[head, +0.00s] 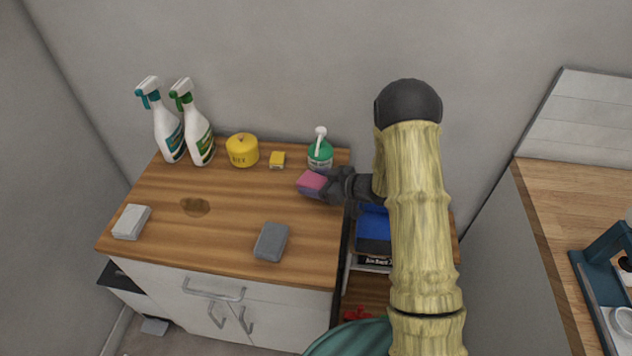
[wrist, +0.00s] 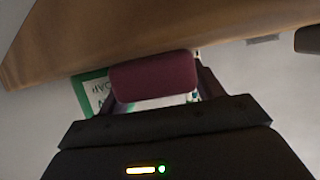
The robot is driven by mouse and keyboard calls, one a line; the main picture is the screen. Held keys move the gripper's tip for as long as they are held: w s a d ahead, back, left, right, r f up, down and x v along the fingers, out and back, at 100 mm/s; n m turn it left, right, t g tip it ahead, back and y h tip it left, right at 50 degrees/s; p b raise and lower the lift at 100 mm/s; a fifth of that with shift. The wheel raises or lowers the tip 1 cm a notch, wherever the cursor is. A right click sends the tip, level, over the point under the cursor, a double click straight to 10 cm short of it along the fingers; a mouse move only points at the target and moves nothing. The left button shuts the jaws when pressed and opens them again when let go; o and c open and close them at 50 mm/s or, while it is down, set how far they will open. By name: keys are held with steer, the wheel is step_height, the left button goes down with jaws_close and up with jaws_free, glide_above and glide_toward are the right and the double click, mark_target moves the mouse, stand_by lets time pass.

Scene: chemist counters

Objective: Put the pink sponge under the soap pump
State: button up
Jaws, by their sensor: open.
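The pink sponge (head: 312,182) is at the right end of the wooden counter, just in front of the soap pump (head: 320,152), a green bottle with a white pump head. My gripper (head: 328,187) is at the sponge, reaching in from the right. In the wrist view the sponge (wrist: 153,77) looks dark maroon and lies between the two open fingers. Part of the soap pump's green and white label (wrist: 95,92) shows behind it. I cannot tell whether the sponge touches the counter or the pump.
A grey sponge (head: 271,241), a pale block (head: 131,222) and a brown stain (head: 195,207) are on the counter (head: 240,205). Its middle is mostly clear.

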steer(key=b+v, duration=0.1)
steer(key=v, duration=1.1)
steer(key=shift+w+r, duration=0.1)
steer(key=s+d+r+m+t+h, duration=0.1)
steer(key=s+d+r+m+h, duration=0.1)
steer(key=d+r+m+h, duration=0.6)
steer(key=s+a+m+g+h, duration=0.1)
steer(key=s+a+g, duration=0.1)
steer(key=s, duration=0.6)
steer(key=s+a+m+g+h, duration=0.2)
steer(key=s+a+g, duration=0.1)
steer(key=s, duration=0.6)
steer(key=shift+f+g, duration=0.5)
